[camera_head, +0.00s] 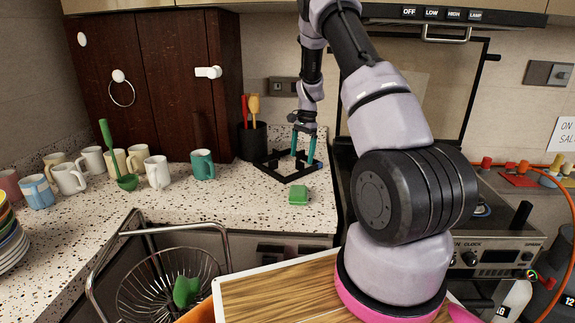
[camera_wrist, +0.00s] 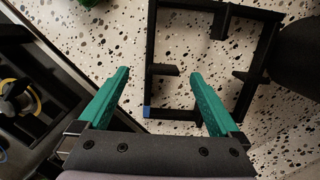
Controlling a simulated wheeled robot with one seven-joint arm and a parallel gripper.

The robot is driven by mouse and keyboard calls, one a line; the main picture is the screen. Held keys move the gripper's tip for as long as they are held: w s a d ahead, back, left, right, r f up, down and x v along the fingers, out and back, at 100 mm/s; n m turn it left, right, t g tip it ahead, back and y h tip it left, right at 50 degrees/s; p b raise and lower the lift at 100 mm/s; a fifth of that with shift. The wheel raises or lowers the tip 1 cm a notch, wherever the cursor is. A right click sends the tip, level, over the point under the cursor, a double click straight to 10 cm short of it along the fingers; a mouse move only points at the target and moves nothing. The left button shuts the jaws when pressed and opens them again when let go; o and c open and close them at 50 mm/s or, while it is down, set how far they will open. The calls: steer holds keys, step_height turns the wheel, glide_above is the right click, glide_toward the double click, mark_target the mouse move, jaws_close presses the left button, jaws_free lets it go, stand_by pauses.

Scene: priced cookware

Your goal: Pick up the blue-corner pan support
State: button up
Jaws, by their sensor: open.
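The pan support (camera_head: 270,173) is a black square frame with short inward prongs, lying flat on the speckled counter near the back. In the wrist view the pan support (camera_wrist: 151,40) shows its blue corner at the lower left. My gripper (camera_head: 303,156) is open over the frame, teal fingers pointing down. In the wrist view my gripper (camera_wrist: 160,74) has one finger on each side of the frame's left bar, near the blue corner. The right finger overlaps the frame's opening. No grip shows, and I cannot tell the exact height above the bar.
A dark utensil pot (camera_head: 252,141) stands behind the frame, and a green block (camera_head: 299,194) lies in front. Several mugs, including a teal mug (camera_head: 202,164), stand to the left. The stove (camera_head: 490,255) is to the right; its burner (camera_wrist: 15,92) shows in the wrist view.

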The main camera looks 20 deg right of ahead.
mark_target(300, 165)
steer(key=f, duration=0.5)
steer(key=shift+w+a, duration=0.1)
steer(key=shift+a, duration=0.1)
jaws_close()
